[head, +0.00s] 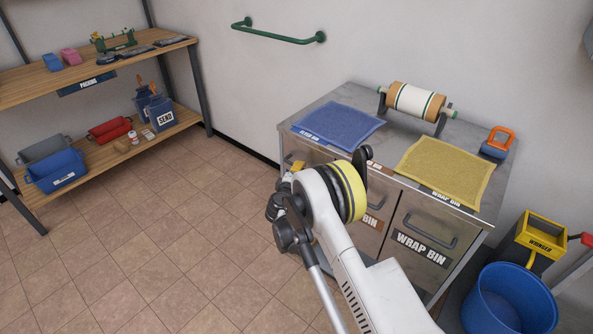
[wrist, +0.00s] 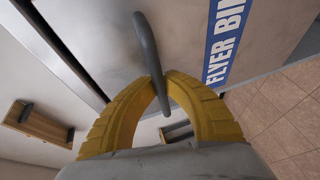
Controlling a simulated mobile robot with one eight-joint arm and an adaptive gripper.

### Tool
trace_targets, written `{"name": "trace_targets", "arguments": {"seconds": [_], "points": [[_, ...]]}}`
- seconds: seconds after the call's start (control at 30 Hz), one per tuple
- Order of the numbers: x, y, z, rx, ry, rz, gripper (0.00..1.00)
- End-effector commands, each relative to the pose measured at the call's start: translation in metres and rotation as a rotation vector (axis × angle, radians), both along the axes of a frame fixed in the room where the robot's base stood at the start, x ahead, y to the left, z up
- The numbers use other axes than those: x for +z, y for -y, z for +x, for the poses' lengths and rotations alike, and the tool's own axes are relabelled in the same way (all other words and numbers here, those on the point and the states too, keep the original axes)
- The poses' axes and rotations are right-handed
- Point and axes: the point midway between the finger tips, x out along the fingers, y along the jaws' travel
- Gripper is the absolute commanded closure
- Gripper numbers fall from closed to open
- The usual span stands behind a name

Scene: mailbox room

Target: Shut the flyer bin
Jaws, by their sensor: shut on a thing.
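The flyer bin's front panel (wrist: 195,35) fills the upper middle of the wrist view, with a blue FLYER BIN label (wrist: 224,45) on it. A dark bar handle (wrist: 146,42) stands off this panel. My gripper (wrist: 163,82) has its yellow fingers closed around the handle. In the head view my gripper (head: 298,166) is at the left end of the cabinet's front, below the blue mat. My arm hides most of the flyer bin there, and I cannot tell how far it stands open.
The metal cabinet (head: 376,92) stands against the wall, with a blue mat (head: 340,123), a yellow mat (head: 447,172) and a roll (head: 413,101) on top. The wrap bin (head: 428,234) is at right, near a blue bucket (head: 508,303). Tiled floor (head: 180,220) at left is clear.

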Motion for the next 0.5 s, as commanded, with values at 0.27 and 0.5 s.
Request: {"name": "trace_targets", "arguments": {"seconds": [0.27, 0.5], "points": [[0.0007, 0.0014, 0.0007, -0.002, 0.000, -0.002, 1.00], [0.0007, 0.0012, 0.0005, -0.001, 0.001, -0.001, 0.66]]}}
